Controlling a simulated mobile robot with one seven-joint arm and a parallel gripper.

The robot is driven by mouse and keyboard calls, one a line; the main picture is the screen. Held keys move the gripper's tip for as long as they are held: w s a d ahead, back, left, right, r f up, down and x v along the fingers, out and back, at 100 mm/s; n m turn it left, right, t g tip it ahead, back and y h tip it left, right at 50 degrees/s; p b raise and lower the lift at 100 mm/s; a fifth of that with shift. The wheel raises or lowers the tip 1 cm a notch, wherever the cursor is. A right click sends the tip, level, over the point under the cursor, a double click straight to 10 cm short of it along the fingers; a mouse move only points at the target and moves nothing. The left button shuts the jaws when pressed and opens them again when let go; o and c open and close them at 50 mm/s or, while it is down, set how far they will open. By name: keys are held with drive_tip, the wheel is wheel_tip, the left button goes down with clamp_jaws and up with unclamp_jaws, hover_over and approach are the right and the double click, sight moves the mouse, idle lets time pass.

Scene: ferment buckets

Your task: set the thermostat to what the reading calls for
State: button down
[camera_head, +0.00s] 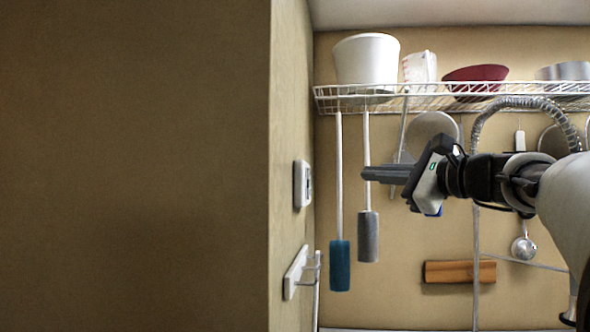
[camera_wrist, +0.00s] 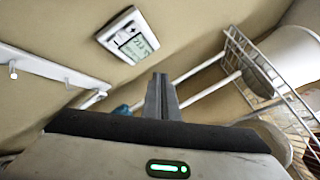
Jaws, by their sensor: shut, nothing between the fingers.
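The thermostat (camera_head: 302,184) is a small white box on the side wall, left of my gripper in the head view. In the wrist view the thermostat (camera_wrist: 118,31) shows its face, tilted, with a grey display and small dark marks beside it. Its dark digits are too small to read surely. My gripper (camera_head: 366,173) is shut and empty, pointing left toward that wall. Its closed fingers also show in the wrist view (camera_wrist: 160,80), below and right of the thermostat. They look apart from it.
A white hook rail (camera_head: 295,272) is on the wall below the thermostat. A blue brush (camera_head: 339,265) and a grey brush (camera_head: 368,236) hang near my gripper. Above, a wire shelf (camera_head: 425,97) holds a white bucket (camera_head: 365,60) and a red bowl (camera_head: 474,77).

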idle(0.3)
drive_tip(key=w+a, duration=0.1)
drive_tip(key=a, duration=0.7)
drive_tip(key=shift+w+a, duration=0.3)
drive_tip(key=shift+a, duration=0.05)
drive_tip(key=shift+a+b, duration=0.15)
drive_tip(key=shift+b, duration=0.15)
idle(1.6)
drive_tip(key=shift+w+a, duration=0.1)
drive_tip(key=shift+a, duration=0.2)
drive_tip(key=shift+a, duration=0.4)
idle(0.6)
drive_tip(key=shift+d, duration=0.8)
drive_tip(key=shift+s+d, duration=0.2)
drive_tip(key=shift+d, duration=0.6)
drive_tip(key=shift+s+d, duration=0.2)
drive_tip(key=shift+d, duration=0.65)
drive_tip(key=shift+s+d, duration=0.2)
drive_tip(key=shift+d, duration=0.6)
